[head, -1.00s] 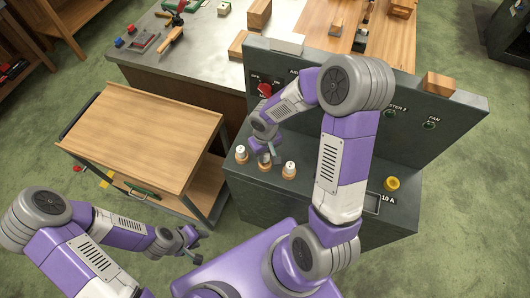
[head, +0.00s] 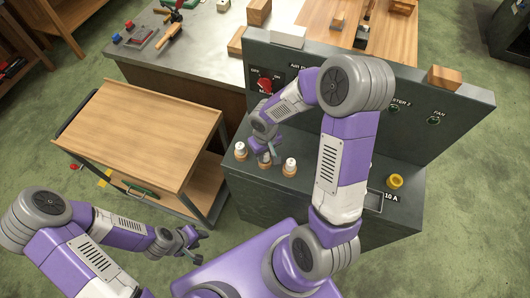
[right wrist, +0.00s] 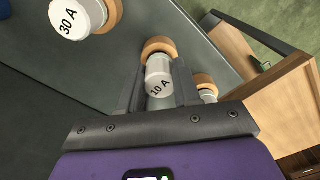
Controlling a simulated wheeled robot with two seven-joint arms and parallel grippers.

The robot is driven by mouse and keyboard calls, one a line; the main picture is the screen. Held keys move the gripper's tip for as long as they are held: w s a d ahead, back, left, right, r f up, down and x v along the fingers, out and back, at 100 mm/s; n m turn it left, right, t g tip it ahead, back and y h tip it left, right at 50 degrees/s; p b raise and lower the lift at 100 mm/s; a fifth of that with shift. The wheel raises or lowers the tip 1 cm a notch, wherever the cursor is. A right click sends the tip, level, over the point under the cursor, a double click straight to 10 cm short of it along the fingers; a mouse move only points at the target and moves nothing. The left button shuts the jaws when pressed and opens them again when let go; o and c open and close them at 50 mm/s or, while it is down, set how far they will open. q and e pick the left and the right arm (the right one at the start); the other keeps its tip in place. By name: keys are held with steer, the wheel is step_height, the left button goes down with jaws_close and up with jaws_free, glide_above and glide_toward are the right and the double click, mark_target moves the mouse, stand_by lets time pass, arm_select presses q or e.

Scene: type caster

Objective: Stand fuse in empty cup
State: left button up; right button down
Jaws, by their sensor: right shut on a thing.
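My right gripper (right wrist: 158,85) is shut on the white fuse marked 10 A (right wrist: 159,84). The fuse is in line with the middle wooden cup (right wrist: 158,45); the wrist view does not clearly show how deep it sits. In the head view my right gripper (head: 268,152) is over this middle cup (head: 264,164) and partly hides it. The cups on either side hold white fuses, one at left (head: 240,148) and one at right (head: 290,163). In the wrist view one is marked 30 A (right wrist: 75,18). My left gripper (head: 194,246) is away from the cups; its jaws are too small to judge.
The cups stand on a dark green console (head: 325,180) with an upright switch panel (head: 440,110) behind. A yellow round piece (head: 395,181) sits at the console's right, by a 10 A label. A wooden-topped cart (head: 150,130) stands at left.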

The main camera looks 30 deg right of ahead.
steer(key=shift+f, duration=0.25)
steer(key=c, duration=0.7)
jaws_free()
step_height(320, 180, up, 8)
steer(key=shift+f+p, duration=0.15)
steer(key=shift+p, duration=0.3)
